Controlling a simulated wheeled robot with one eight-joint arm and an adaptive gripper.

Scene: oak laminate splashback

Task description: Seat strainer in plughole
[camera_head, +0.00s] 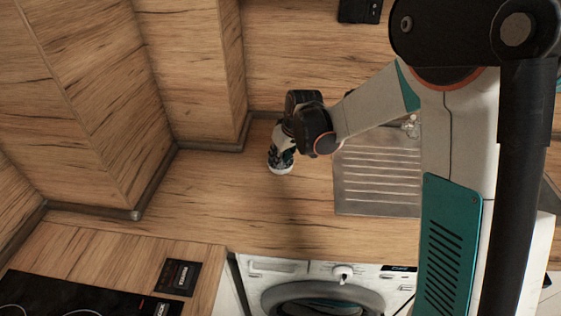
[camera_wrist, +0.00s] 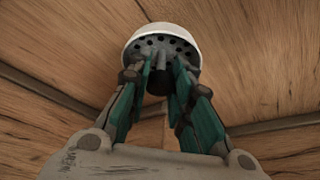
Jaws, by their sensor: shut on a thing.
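The strainer (camera_wrist: 191,38) is a round, pale-rimmed piece with dark holes in a grey face and a dark stem at its middle. My gripper (camera_wrist: 161,75) is shut on the stem in the wrist view, with its green-padded fingers on either side. In the head view my gripper (camera_head: 281,153) is above the wooden worktop, left of the metal sink unit (camera_head: 376,178), and the strainer's white edge (camera_head: 280,170) shows below it. The ridged drainer of the sink shows; my arm covers the area to its right, and I see no plughole.
A washing machine (camera_head: 272,268) stands under the worktop's front edge. A black hob (camera_head: 60,297) is at lower left. Wooden wall panels with a dark edge strip (camera_head: 138,213) bound the worktop at left and back. A tap (camera_head: 411,126) shows behind the drainer. The worktop left of the sink is clear.

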